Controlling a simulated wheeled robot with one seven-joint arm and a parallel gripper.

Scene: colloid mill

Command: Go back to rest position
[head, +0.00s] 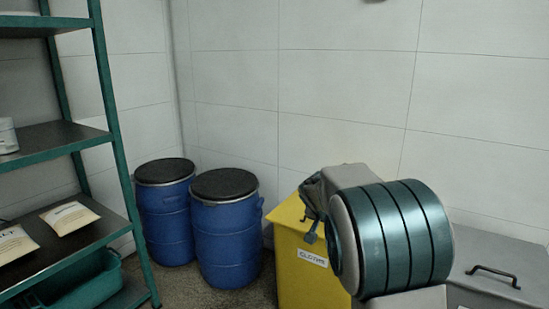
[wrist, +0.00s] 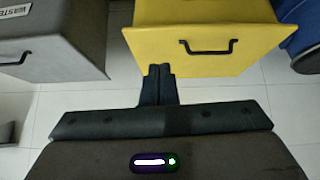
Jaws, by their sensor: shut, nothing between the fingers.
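My gripper (wrist: 159,70) shows in the wrist view with its two dark fingers together and nothing between them. The fingertips overlap the lower edge of the yellow bin's lid in that view; I cannot tell the gap between them. In the head view my arm is at the lower right, in front of the yellow bin (head: 290,262) and partly hiding it. The yellow bin (wrist: 205,45) has a dark handle on its lid and a label that reads CLOTHS. The fingers are hard to make out in the head view.
A grey bin (head: 490,283) with a dark handle stands right of the yellow one; its label in the wrist view starts with WASTE. Two blue drums (head: 226,240) with black lids stand by the corner. A green shelf rack (head: 112,130) stands at left. Tiled floor (wrist: 30,100) shows below the bins.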

